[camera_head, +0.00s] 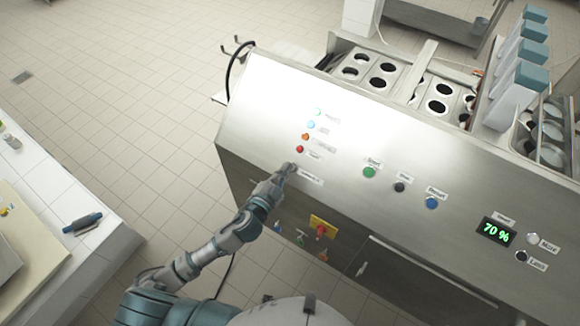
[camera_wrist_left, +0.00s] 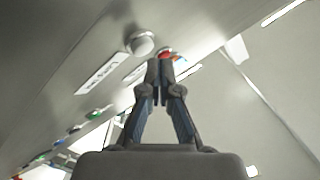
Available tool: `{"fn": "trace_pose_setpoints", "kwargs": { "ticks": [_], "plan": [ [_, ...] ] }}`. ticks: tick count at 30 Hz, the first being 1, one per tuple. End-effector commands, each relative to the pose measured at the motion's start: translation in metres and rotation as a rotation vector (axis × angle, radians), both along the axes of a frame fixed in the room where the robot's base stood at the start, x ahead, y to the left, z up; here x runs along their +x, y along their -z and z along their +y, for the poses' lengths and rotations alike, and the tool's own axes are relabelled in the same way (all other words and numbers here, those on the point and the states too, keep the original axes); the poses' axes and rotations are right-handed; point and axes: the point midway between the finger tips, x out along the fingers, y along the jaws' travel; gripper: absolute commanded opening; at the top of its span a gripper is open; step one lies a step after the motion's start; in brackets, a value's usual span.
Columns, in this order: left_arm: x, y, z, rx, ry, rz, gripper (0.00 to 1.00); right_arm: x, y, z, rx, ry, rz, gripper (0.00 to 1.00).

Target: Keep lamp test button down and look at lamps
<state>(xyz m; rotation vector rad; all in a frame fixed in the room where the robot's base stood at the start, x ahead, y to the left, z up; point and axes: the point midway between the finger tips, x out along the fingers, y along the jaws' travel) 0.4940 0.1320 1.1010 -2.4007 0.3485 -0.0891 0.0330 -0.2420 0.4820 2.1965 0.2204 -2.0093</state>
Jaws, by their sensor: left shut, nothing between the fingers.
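A column of small lamps is on the left part of the sloped steel panel: a pale greenish one (camera_head: 318,112), a blue one (camera_head: 311,125), an orange one (camera_head: 305,136) and a red one (camera_head: 300,149). They show colour, but I cannot tell surely whether they are lit. Below them is the pale lamp test button (camera_wrist_left: 140,42) with its label (camera_head: 311,176); in the head view my fingertips largely cover it. My left gripper (camera_head: 287,170) is shut and empty, its tips (camera_wrist_left: 160,70) close to the button. Contact is not clear. My right gripper is not in view.
Green (camera_head: 369,172), black (camera_head: 399,187) and blue (camera_head: 432,203) buttons are to the right, then a display reading 70 % (camera_head: 496,232). A red knob on a yellow plate (camera_head: 321,229) is on the front below. A tiled counter (camera_head: 60,180) stands at left.

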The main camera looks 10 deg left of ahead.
Motion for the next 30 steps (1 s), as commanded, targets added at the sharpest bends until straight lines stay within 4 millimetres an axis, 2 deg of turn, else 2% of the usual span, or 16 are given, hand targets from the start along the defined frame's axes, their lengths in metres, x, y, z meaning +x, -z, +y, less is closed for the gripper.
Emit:
{"fn": "trace_pose_setpoints", "kwargs": {
  "ticks": [30],
  "plan": [
    [0.0072, 0.0078, -0.0051, 0.000, 0.000, 0.000, 0.00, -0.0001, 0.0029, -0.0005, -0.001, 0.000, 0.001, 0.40]
  ]
}}
